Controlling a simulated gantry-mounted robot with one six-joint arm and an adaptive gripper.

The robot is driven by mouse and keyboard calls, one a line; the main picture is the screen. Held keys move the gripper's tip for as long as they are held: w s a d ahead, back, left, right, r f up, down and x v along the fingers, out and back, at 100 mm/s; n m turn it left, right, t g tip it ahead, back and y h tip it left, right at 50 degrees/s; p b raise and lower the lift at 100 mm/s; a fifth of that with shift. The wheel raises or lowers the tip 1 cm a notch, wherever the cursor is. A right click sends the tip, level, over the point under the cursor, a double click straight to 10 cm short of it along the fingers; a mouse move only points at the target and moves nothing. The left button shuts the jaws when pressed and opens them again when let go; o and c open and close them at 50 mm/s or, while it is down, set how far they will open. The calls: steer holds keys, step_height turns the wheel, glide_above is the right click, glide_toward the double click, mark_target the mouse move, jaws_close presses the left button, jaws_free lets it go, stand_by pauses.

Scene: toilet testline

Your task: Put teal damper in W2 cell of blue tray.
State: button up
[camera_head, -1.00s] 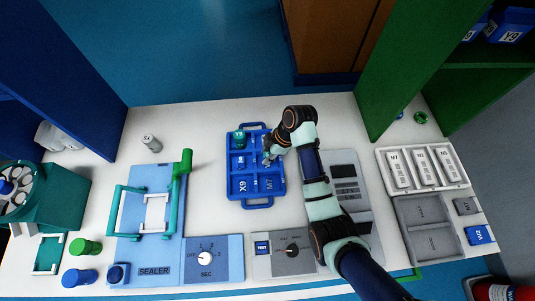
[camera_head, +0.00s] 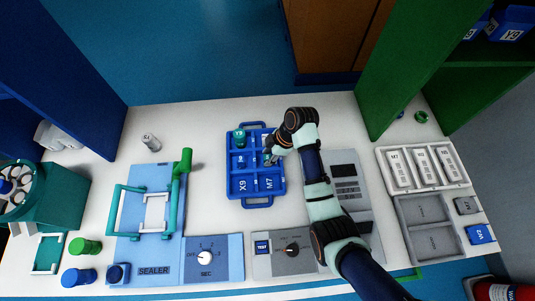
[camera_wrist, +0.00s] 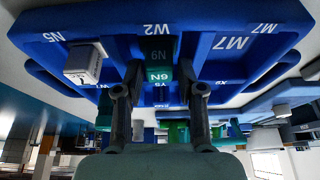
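The blue tray (camera_head: 233,194) lies on the white table, and its rim (camera_wrist: 215,14) fills the top of the wrist view. A teal damper (camera_wrist: 158,62), with the marking 6N as seen, sits between my fingers. It stands in the tray cell directly by the W2 label. My gripper (camera_wrist: 160,82) is open, with one finger on each side of the damper and narrow gaps between. In the head view my gripper (camera_head: 269,157) is over the tray's right side, and the damper there is mostly hidden.
A teal-topped cylinder (camera_head: 239,138) is in the tray's far left cell. A light grey block (camera_wrist: 84,63) is near the N5 label. The blue sealer (camera_head: 150,250) stands left, a grey device (camera_head: 347,172) right. White table is free between sealer and tray.

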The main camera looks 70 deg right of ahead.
steer(key=p+v, duration=0.2)
steer(key=v, duration=0.8)
steer(key=shift+s+r+p, duration=0.2)
steer(key=shift+r+p, duration=0.15)
steer(key=shift+d, duration=0.1)
steer(key=w+a+r+m+t+h, duration=0.15)
steer(key=w+a+r, duration=0.25)
steer(key=w+a, duration=0.6)
steer(key=w+a+r+m+t+h, duration=0.1)
steer(key=w+a+r+t+h, duration=0.15)
steer(key=w+a+r, duration=0.65)
steer(key=s+a+r+m+t+y, duration=0.1)
steer(key=a+r+t, duration=0.1)
steer(key=a, duration=0.8)
steer(key=s+a+r+m+t+y, duration=0.1)
steer(key=a+r, duration=0.3)
steer(key=a, duration=0.6)
steer(key=shift+s+r+t, duration=0.15)
steer(key=shift+s+t, duration=0.5)
steer(key=shift+t, duration=0.25)
